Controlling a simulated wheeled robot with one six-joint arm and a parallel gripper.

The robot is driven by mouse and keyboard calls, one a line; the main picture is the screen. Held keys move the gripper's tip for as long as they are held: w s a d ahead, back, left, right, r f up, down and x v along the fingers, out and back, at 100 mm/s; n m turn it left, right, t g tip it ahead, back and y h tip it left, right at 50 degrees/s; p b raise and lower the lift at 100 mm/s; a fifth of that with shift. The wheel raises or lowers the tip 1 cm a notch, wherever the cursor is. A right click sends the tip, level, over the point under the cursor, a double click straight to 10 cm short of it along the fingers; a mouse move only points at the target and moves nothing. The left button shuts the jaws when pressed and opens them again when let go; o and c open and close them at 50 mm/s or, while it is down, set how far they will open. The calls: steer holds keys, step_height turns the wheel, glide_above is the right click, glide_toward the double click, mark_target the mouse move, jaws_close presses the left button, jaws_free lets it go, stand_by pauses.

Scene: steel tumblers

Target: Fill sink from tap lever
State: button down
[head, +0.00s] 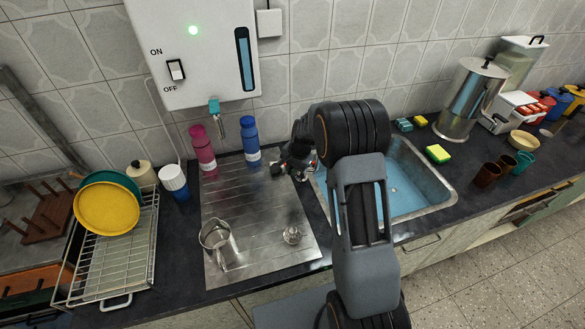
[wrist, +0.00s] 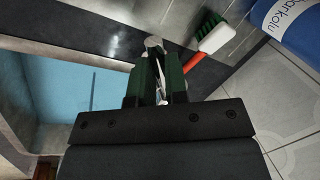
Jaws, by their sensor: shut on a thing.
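The sink (head: 408,195) is a steel basin, light blue inside, right of the drainboard and partly behind my arm. It also shows at the left of the wrist view (wrist: 70,105). I cannot tell how deep any water is. My gripper (head: 297,166) is at the sink's back left edge. In the wrist view my gripper (wrist: 157,80) is shut on a thin, pale metal piece, the tap lever (wrist: 152,43), mostly hidden between the dark green fingers. The tap's spout is not clearly visible.
A brush (wrist: 212,36) with a red handle lies close beside the fingers. A blue bottle (head: 250,138) and a pink bottle (head: 203,149) stand at the wall. A steel jug (head: 219,242) is on the drainboard (head: 262,215).

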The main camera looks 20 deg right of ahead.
steer(key=shift+s+d+n+g+y+b, duration=0.25)
steer(key=shift+d+n+b, duration=0.35)
steer(key=shift+n, duration=0.4)
steer(key=shift+s+d+n+g+b, duration=0.15)
steer(key=shift+s+d+n+b, duration=0.25)
steer(key=shift+n+b, duration=0.5)
steer(key=shift+s+d+n+g+y+b, duration=0.25)
steer(key=shift+d+n+b, duration=0.3)
steer(key=shift+n, duration=0.55)
steer(key=c, duration=1.1)
jaws_free()
steer(key=v, duration=1.3)
steer(key=shift+s+r+b, duration=0.1)
steer(key=shift+r+b, duration=0.3)
